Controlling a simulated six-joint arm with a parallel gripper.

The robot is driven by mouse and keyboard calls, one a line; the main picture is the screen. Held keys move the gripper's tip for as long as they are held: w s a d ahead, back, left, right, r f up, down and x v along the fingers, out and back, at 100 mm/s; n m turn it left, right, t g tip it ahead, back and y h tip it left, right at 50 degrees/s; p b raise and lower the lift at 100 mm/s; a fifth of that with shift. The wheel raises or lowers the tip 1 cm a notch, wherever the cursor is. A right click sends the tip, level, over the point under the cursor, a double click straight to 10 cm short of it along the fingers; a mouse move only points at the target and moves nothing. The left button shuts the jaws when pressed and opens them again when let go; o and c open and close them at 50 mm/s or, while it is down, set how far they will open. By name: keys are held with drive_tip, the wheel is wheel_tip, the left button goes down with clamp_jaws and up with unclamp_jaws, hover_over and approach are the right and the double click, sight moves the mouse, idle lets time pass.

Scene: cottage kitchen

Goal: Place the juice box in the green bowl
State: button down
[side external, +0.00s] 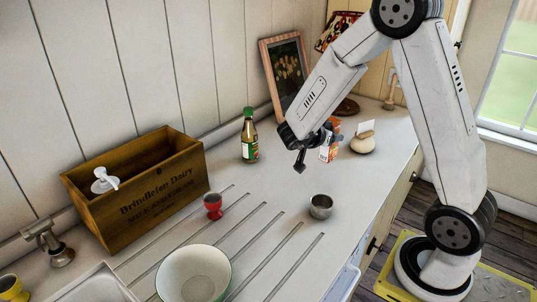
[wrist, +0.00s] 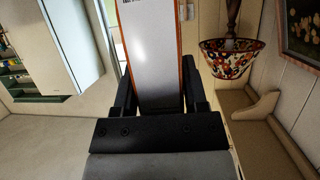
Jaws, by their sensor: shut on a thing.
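The juice box (side external: 327,153), white and orange, is held tilted at my gripper (side external: 322,139), above the counter in the side external view. In the wrist view, my gripper (wrist: 160,92) has a finger on each side of the juice box (wrist: 152,50), which shows a pale face with orange edges. The gripper is shut on it. The green bowl (side external: 193,274), pale inside with a green rim, stands at the front of the counter, well to the lower left of my gripper, and looks empty. Part of the box is hidden behind the gripper in the side external view.
A sauce bottle (side external: 249,136), picture frame (side external: 285,72) and card holder (side external: 362,145) are farther back.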

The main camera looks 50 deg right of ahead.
drive_tip(key=w+a+n+t+y, duration=0.2)
drive_tip(key=w+a+n+t, duration=0.3)
drive_tip(key=a, duration=0.6)
drive_tip(key=w+a+n+t+y, duration=0.1)
drive_tip(key=w+a+n+t, duration=0.35)
drive_tip(key=a, duration=0.65)
drive_tip(key=s+a+n+t+y, duration=0.2)
drive_tip(key=a+n+y, duration=0.3)
drive_tip(key=a, duration=0.7)
drive_tip(key=s+a+n+t+y, duration=0.3)
drive_tip(key=s+a+n+y, duration=0.1)
drive_tip(key=a, duration=0.9)
drive_tip(key=shift+s+f+n+y, duration=0.25)
drive_tip(key=shift+f+n+y, duration=0.15)
drive_tip(key=shift+y, duration=0.4)
drive_tip(key=shift+f+t, duration=0.1)
drive_tip(key=shift+t, duration=0.15)
drive_tip(key=shift+f, duration=2.15)
drive_tip(key=shift+f, duration=1.75)
